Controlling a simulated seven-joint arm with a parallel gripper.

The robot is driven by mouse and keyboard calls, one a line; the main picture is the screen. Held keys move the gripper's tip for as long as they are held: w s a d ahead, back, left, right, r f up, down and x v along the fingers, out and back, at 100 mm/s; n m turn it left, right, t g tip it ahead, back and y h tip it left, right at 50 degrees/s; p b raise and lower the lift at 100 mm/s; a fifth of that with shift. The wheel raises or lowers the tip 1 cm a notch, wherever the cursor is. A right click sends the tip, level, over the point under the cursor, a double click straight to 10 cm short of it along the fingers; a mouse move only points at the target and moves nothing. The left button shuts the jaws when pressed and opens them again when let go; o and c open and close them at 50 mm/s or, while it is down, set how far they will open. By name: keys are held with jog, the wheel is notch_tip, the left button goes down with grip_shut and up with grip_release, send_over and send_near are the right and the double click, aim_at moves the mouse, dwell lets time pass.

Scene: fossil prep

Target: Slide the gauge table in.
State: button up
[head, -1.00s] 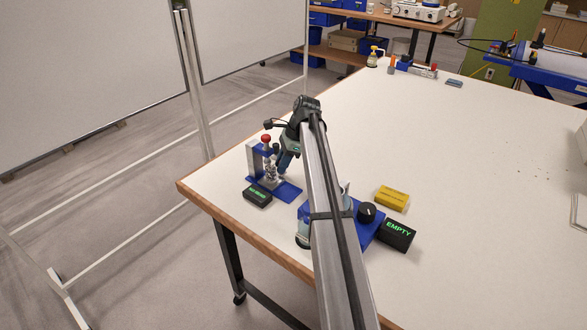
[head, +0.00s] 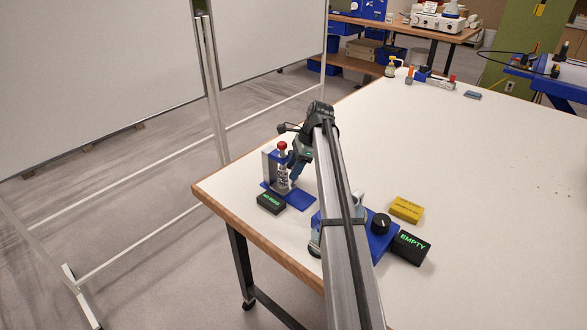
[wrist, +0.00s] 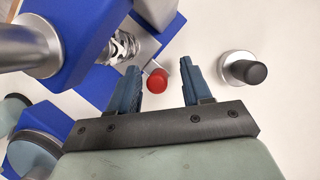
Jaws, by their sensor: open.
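The gauge stands near the table's left corner in the head view, with a blue base (head: 292,198), a grey upright and a red knob (head: 282,146) on top. I cannot clearly tell which part is its sliding table. My gripper (head: 296,172) is beside the gauge, on its right, partly hidden by my arm. In the wrist view my gripper (wrist: 161,88) is open and empty. A small red knob (wrist: 157,80) shows between the fingers, apparently beyond them. A black knob on a round silver base (wrist: 243,70) lies right of the fingers, apart from them.
A black display reading "NO READ" (head: 271,203) is in front of the gauge. A second blue unit with a black dial (head: 381,224), a black display reading "EMPTY" (head: 411,247) and a yellow block (head: 407,209) are to the right. The white tabletop (head: 470,170) beyond is largely clear.

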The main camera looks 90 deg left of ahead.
jog(key=v, duration=1.3)
jog(key=shift+r, duration=0.2)
jog(key=shift+a, duration=0.1)
